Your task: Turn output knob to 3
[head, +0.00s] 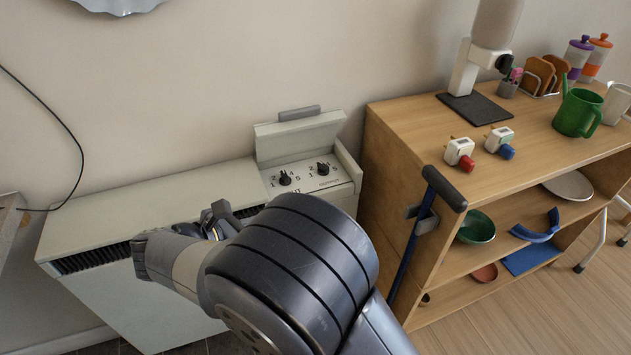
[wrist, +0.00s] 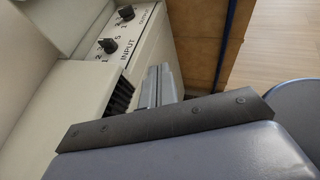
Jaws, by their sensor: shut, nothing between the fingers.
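The output knob (head: 323,168) is the right one of two black knobs on the cream control panel (head: 342,176) at the right end of the storage heater. It also shows in the wrist view (wrist: 126,13), near the top edge beside the word OUTPUT. Its exact setting is too small to read. The input knob (head: 285,178) sits to its left and also shows in the wrist view (wrist: 108,45). My gripper (wrist: 158,73) is shut and empty, in front of the panel and apart from both knobs. In the head view, my arm hides part of the heater's front.
The panel's lid (head: 300,137) stands raised behind the knobs. A dark grille (head: 100,257) runs along the heater's front edge. A wooden shelf unit (head: 395,185) stands close on the right, with a blue crutch-like stick (head: 416,233) against it. The heater top (head: 150,200) is clear.

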